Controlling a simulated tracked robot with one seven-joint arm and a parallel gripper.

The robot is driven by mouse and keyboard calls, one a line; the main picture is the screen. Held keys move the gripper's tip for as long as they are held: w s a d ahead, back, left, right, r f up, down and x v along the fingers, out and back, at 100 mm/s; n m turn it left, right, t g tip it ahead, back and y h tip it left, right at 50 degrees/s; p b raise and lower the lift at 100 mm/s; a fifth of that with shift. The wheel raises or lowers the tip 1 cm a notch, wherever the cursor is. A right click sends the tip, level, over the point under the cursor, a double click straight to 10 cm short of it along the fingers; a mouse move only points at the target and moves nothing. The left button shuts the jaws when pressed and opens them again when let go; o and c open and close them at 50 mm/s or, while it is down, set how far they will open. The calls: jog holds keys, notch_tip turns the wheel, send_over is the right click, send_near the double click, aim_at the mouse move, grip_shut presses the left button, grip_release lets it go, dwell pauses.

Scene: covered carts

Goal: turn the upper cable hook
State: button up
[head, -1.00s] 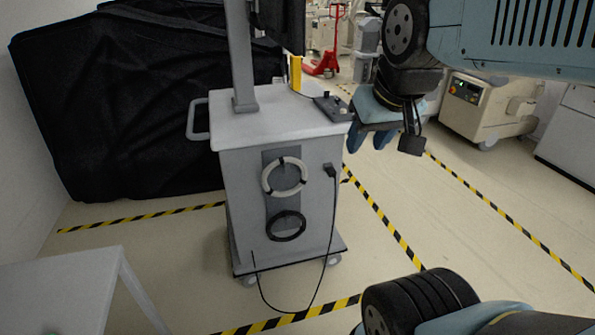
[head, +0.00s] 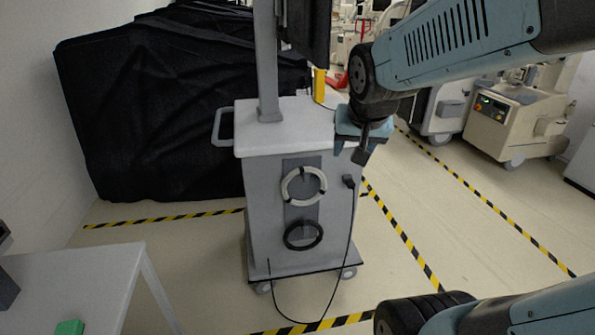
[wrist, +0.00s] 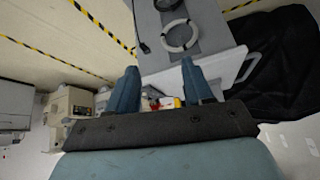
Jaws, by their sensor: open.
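The grey cart (head: 268,225) carries a dark vertical plate (head: 303,212) on its side panel. A white cable coil (head: 286,188) hangs at the upper cable hook and a black coil (head: 303,249) hangs below it. The hook itself is too small to make out clearly. My gripper (head: 346,146) is to the right of and above the white coil, near the cart's top right corner; its fingers are partly hidden. In the wrist view my gripper (wrist: 160,76) is open and empty, with the white coil (wrist: 180,51) beyond the fingertips.
A black plug (head: 349,181) with a hanging cable is on the panel right of the coils. A pole stands on the cart top. A black-covered object (head: 150,120) is behind left, a white table (head: 95,265) front left, and beige machines (head: 505,125) stand at right.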

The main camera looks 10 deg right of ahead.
jog(key=w+f+m, duration=0.3)
jog(key=w+f, duration=0.3)
jog(key=w, duration=0.3)
jog(key=m+t, duration=1.1)
jog(key=m, duration=1.9)
send_near(307, 178)
jog(key=shift+y, duration=0.4)
jog(key=w, duration=0.8)
jog(key=shift+w+d+f, duration=0.15)
jog(key=shift+w+d, duration=0.1)
